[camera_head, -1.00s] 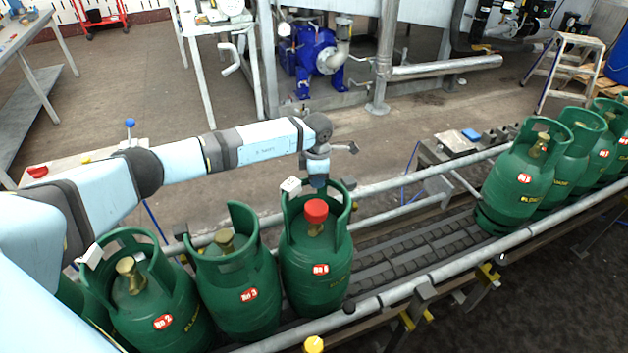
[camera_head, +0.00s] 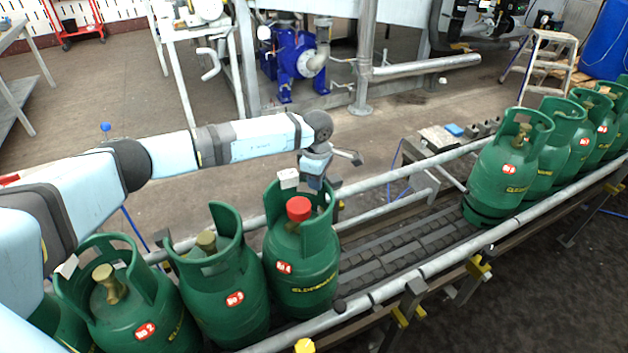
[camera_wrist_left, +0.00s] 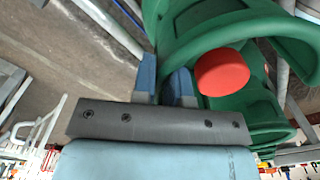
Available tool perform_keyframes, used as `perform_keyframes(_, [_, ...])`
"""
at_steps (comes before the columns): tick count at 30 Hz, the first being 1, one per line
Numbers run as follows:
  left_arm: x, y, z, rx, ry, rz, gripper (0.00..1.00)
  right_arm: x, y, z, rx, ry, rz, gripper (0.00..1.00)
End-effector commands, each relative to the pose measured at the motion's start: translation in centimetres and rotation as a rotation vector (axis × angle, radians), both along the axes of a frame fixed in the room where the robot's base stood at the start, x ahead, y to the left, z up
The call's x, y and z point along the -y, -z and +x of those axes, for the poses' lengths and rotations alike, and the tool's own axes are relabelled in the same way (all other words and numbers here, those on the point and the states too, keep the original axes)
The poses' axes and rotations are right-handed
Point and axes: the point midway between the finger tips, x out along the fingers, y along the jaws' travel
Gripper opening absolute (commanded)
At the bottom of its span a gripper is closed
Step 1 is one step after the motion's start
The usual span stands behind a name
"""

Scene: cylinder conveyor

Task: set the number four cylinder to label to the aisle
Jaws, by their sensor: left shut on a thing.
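The number four cylinder (camera_head: 300,267) is green with a red cap (camera_head: 298,209) and stands upright on the conveyor. Its red number label (camera_head: 284,267) shows on the near side, left of the cylinder's middle, with yellow lettering to its right. My left gripper (camera_head: 314,184) is shut on the far side of its collar. In the left wrist view my left gripper's blue fingers (camera_wrist_left: 166,82) are beside the cap (camera_wrist_left: 222,72), with the green collar (camera_wrist_left: 215,30) around it. The fingertips' contact is partly hidden. My right gripper is not in view.
The number three cylinder (camera_head: 225,295) stands close on the left, with the number two cylinder (camera_head: 135,305) beyond it. Rollers (camera_head: 400,246) lie bare up to another cylinder (camera_head: 505,172) at the right. Side rails (camera_head: 400,285) edge the conveyor.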

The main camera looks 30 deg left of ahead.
Motion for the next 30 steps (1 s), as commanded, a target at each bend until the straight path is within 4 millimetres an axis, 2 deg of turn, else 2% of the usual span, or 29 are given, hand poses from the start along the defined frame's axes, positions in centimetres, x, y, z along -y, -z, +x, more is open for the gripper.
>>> perform_keyframes(1, [0.5, 0.6, -0.5, -0.014, 0.012, -0.002, 0.00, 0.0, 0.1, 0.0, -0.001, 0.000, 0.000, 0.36])
perform_keyframes(14, [0.5, 0.6, -0.5, -0.015, 0.017, -0.001, 0.00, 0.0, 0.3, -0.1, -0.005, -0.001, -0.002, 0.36])
perform_keyframes(15, [0.5, 0.6, -0.5, -0.014, 0.017, -0.001, 0.23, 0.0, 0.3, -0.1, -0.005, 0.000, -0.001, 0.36])
perform_keyframes(17, [0.4, 0.6, -0.5, -0.013, 0.016, -0.001, 0.36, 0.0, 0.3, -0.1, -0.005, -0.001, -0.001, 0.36])
perform_keyframes(26, [0.2, 0.1, -0.2, -0.004, 0.012, 0.000, 0.38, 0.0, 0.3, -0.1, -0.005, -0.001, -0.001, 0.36])
perform_keyframes(30, [0.2, -1.3, 0.0, -0.001, 0.012, 0.000, 0.38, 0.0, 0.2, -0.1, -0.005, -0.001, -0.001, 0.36])
